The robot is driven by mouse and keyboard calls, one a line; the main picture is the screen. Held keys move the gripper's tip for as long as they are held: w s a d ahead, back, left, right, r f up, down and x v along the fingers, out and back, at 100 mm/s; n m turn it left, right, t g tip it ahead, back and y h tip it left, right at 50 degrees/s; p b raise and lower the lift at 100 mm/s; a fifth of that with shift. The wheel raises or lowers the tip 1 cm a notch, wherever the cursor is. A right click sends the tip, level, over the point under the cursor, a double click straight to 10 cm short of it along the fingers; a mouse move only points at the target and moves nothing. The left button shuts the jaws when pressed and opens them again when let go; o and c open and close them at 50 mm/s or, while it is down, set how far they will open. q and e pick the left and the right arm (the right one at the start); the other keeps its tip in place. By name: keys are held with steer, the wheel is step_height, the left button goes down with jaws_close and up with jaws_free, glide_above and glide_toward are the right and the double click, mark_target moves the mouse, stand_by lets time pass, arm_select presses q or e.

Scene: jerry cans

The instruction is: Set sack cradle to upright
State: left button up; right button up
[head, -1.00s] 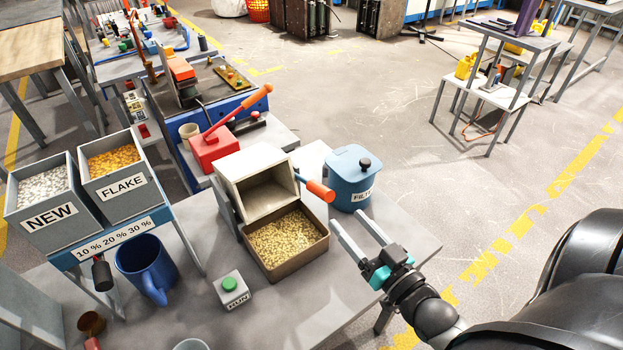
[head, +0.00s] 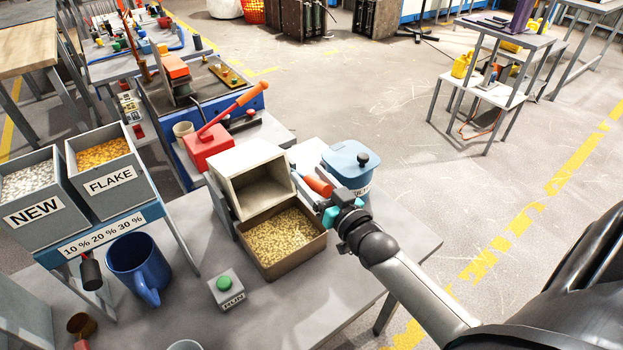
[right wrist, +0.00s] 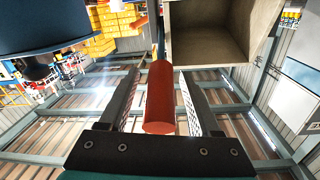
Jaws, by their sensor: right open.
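The sack cradle appears to be the beige open box (head: 252,172), tilted with its mouth over a brown tray (head: 290,258) of yellow pellets. Its side lever ends in an orange-red handle (head: 317,186). My right gripper (head: 306,181) is at this handle, its fingers partly hidden in the head view. In the right wrist view the open fingers (right wrist: 160,78) stand on either side of the red handle (right wrist: 160,105), with a visible gap on each side. The box (right wrist: 215,35) is beyond, at upper right. My left gripper is not in view.
A blue lidded pot (head: 348,167) stands close behind my right gripper; it also shows in the right wrist view (right wrist: 50,25). A green-button box (head: 226,290) and blue mug (head: 138,265) stand on the table. The table's right front (head: 400,240) is clear.

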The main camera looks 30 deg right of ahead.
steer(key=shift+w, duration=0.1)
steer(key=shift+c, duration=0.2)
jaws_close()
stand_by(1.2)
